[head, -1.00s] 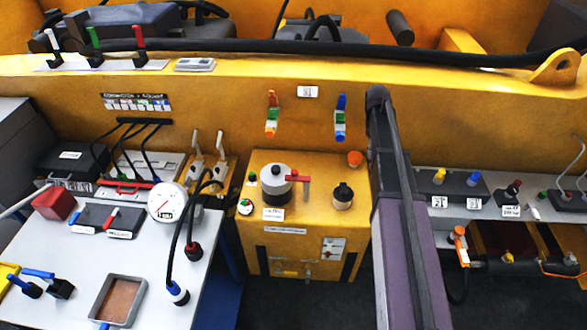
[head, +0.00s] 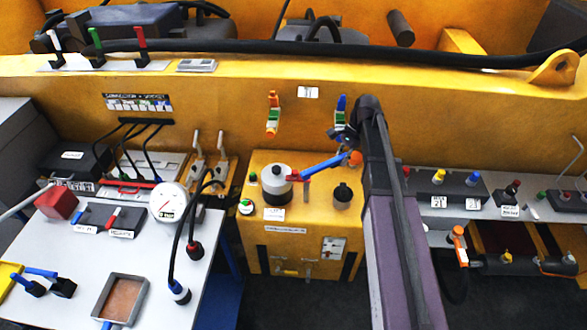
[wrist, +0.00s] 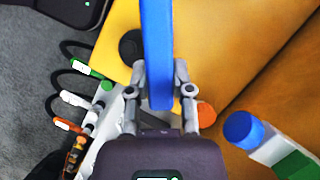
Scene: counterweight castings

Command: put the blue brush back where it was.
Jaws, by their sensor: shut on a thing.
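The blue brush (head: 318,167) is held out to the left by my gripper (head: 345,156), above the yellow cabinet (head: 262,230). Its far end overlaps the grey round pot (head: 275,182) and red lever in the head view; I cannot tell whether it touches them. In the wrist view, the blue bar of the brush (wrist: 157,40) stands between the two grey fingers of my gripper (wrist: 160,92), which are shut on it. I see no bristles on it. Two other blue-handled items (head: 40,274) sit in black blocks on the left table.
The orange knob (head: 355,158) and black-capped part (head: 343,195) lie close under my gripper. The blue, green and white valve handle (head: 340,115) is just behind it. The left table (head: 150,250) holds a gauge, cables, a red block and a square tray (head: 120,297).

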